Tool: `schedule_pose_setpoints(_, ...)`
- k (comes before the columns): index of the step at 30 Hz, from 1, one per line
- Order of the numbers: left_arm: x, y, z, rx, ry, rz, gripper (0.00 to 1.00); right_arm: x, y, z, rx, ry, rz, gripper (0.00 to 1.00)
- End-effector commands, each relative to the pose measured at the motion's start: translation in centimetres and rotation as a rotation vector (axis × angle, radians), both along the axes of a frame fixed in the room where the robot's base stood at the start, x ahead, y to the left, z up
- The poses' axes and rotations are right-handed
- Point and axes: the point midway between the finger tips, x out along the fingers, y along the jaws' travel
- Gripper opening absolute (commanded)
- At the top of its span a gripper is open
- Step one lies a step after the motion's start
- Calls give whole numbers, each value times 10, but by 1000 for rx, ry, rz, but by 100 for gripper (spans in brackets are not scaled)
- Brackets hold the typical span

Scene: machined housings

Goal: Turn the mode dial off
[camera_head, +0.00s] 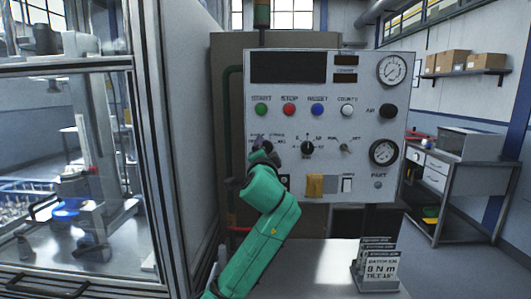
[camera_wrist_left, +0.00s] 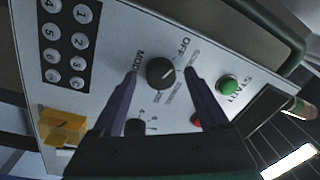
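The control panel (camera_head: 355,155) faces me in the head view. The mode dial (camera_wrist_left: 160,74) is a round black knob in the wrist view, with "MODE" on one side and "OFF" above it. Which mark its pointer faces is too small to tell. My left gripper (camera_head: 262,149) is in front of the panel's left side and hides the dial in the head view. In the wrist view its two dark fingers (camera_wrist_left: 160,76) are open, one to each side of the dial. Contact with the dial cannot be told. My right gripper is not in view.
A green START button (camera_head: 261,110) and a red STOP button (camera_head: 289,109) sit above. Another black selector knob (camera_head: 307,148) is to the right. A yellow block (camera_head: 315,186) sticks out below it. A glass-walled cabinet (camera_head: 150,120) stands at left, with small sign cards (camera_head: 378,270) at lower right.

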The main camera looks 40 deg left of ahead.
Motion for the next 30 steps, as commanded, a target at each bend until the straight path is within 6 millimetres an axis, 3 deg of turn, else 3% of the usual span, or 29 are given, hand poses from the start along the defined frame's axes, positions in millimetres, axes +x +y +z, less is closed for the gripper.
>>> schedule_pose_setpoints(8,-12,-10,-4,2,-1,-1,77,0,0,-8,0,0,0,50)
schedule_pose_setpoints(21,-104,-80,-14,0,-3,-3,77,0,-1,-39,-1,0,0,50)
schedule_pose_setpoints(30,-116,-88,-13,-1,1,0,77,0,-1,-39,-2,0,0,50)
